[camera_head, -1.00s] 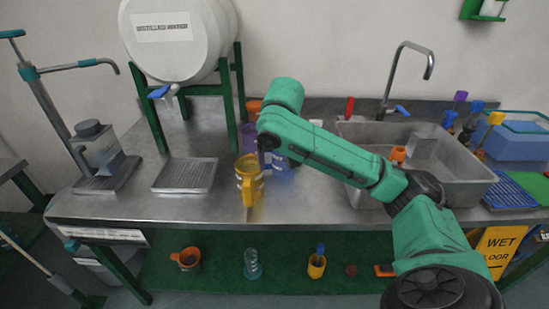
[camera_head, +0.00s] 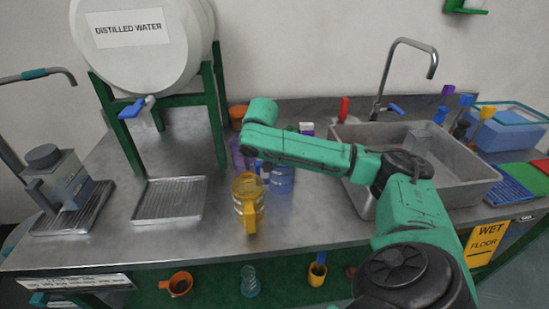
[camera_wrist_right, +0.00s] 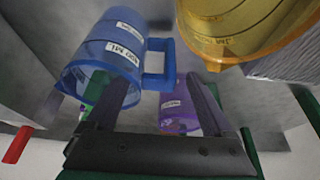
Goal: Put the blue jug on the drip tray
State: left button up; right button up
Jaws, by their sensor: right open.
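The blue jug (camera_head: 281,180) stands on the steel counter, just right of and behind the yellow jug (camera_head: 248,203). My arm partly hides it. The blue jug also shows in the right wrist view (camera_wrist_right: 108,55), with its handle (camera_wrist_right: 160,65) close to the tips of my right gripper (camera_wrist_right: 160,86). The gripper is open; I see no grip on the handle. The ribbed drip tray (camera_head: 170,201) lies empty below the blue tap of the distilled water barrel, left of the jugs. My left gripper is not in view.
A purple jug (camera_head: 240,152) stands behind the yellow one, close to my right gripper. The barrel's green stand (camera_head: 219,115) rises behind the tray. A sink (camera_head: 425,165) is at right. Another tray with a grey-topped container (camera_head: 62,180) stands at far left.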

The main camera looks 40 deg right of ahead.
jog(key=shift+x, duration=1.3)
jog(key=shift+s, duration=0.15)
grip_shut()
